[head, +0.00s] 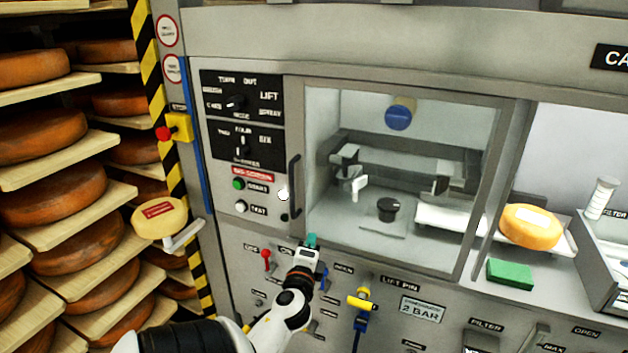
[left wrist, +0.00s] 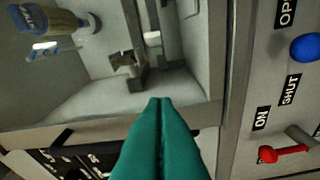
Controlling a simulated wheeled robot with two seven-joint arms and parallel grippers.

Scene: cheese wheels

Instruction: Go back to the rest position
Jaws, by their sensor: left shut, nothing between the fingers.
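My left gripper (head: 311,241) has green fingertips and is in front of the machine's lower panel, just below the glass door's lower left corner. In the left wrist view its two green fingers (left wrist: 160,140) lie together, shut and empty. The machine's glass door (head: 400,170) is in front of it, with a black handle (head: 294,187) on the door's left side. A red lever (head: 266,258) is left of the gripper; it also shows in the left wrist view (left wrist: 283,153). My right gripper is not in view.
Racks with several cheese wheels (head: 42,135) stand at the left. A pale cheese (head: 160,218) sits on a bracket beside them. A yellow lever (head: 361,301) sticks out right of my arm. An orange cheese (head: 530,226) and a green block (head: 510,274) are at the right.

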